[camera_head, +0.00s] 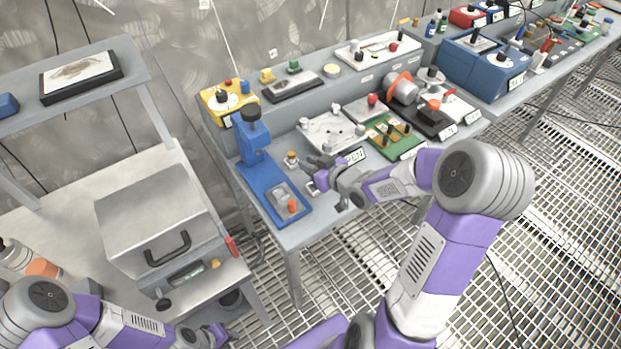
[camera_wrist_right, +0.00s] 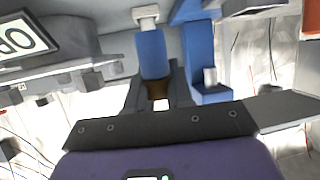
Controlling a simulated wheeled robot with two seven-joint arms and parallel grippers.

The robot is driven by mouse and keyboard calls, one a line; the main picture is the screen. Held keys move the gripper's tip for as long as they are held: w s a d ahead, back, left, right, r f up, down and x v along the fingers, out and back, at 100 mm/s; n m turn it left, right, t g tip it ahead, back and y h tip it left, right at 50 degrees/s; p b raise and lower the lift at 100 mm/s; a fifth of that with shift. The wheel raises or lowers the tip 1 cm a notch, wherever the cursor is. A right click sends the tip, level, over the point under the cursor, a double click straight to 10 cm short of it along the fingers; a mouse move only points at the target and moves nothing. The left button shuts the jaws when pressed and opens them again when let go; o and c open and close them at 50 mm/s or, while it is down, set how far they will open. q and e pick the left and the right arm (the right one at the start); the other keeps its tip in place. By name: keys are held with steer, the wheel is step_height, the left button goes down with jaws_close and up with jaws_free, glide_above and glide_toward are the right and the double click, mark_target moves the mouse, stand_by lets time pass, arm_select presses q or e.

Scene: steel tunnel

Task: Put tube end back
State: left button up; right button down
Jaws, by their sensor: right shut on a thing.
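My right gripper (camera_head: 318,170) is over the front of the grey bench, just right of the blue press-like stand (camera_head: 262,165). In the right wrist view its dark fingers (camera_wrist_right: 158,92) are closed around a brownish part. A blue cylinder with a pale end (camera_wrist_right: 150,52) extends beyond them; I take this for the tube end. In the head view the held piece is mostly hidden by the gripper. My left gripper (camera_head: 213,336) is low at the bottom edge, in front of the grey box; its jaws are too small to read.
A small pale and brown fitting (camera_head: 291,158) stands beside the blue stand. A white plate with posts (camera_head: 332,130) and a green board (camera_head: 395,138) lie behind and right of my right gripper. A grey lidded box (camera_head: 158,222) stands at left. The stand's front base carries an orange knob (camera_head: 292,205).

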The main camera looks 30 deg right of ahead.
step_height(320, 180, down, 4)
steer(key=shift+b, duration=0.85)
steer(key=shift+r, duration=0.1)
steer(key=shift+f+b, duration=0.45)
steer(key=shift+f, duration=0.1)
steer(key=shift+s, duration=0.1)
steer(key=c, duration=1)
jaws_free()
steer(key=shift+a+f, duration=0.1)
steer(key=shift+f, duration=0.05)
